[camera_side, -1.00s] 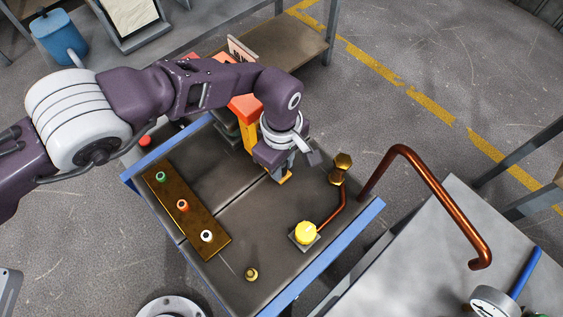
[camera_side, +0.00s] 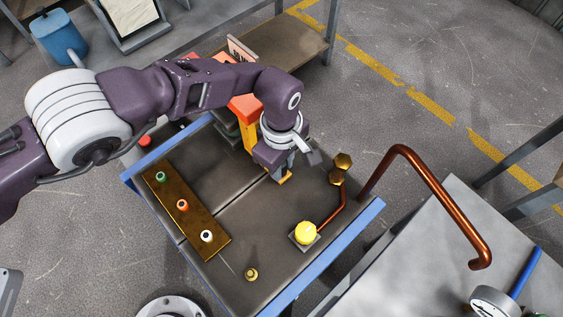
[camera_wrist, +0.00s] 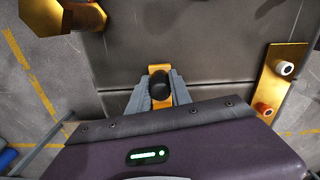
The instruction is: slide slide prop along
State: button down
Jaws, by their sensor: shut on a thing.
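The slide prop (camera_wrist: 159,69) shows in the wrist view as a small yellow-orange block with a round black knob (camera_wrist: 160,86) on it. My gripper (camera_wrist: 158,90) is shut on it, with one grey finger on each side of the knob. In the side view, my gripper (camera_side: 281,169) is low over the far right part of the grey worktop, and a yellow edge of the slide prop (camera_side: 286,178) shows beside its fingers. The knob is hidden there. A thin dark groove (camera_side: 225,210) runs across the worktop toward the gripper.
A brass plate (camera_side: 192,222) with green, orange and white knobs lies at the left. A yellow button (camera_side: 306,232), a brass hex fitting (camera_side: 342,161) and a small brass knob (camera_side: 251,274) stand on the worktop. A copper pipe (camera_side: 440,195) rises at the right. The worktop's middle is clear.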

jog(key=s+d, duration=0.5)
jog(key=shift+s+d, duration=0.25)
jog(key=shift+d, duration=0.05)
jog(key=c, duration=1.4)
grip_release()
jog(key=shift+s, duration=0.1)
jog(key=shift+c, duration=0.2)
jog(key=shift+o, duration=1.4)
notch_tip(320, 180, up, 7)
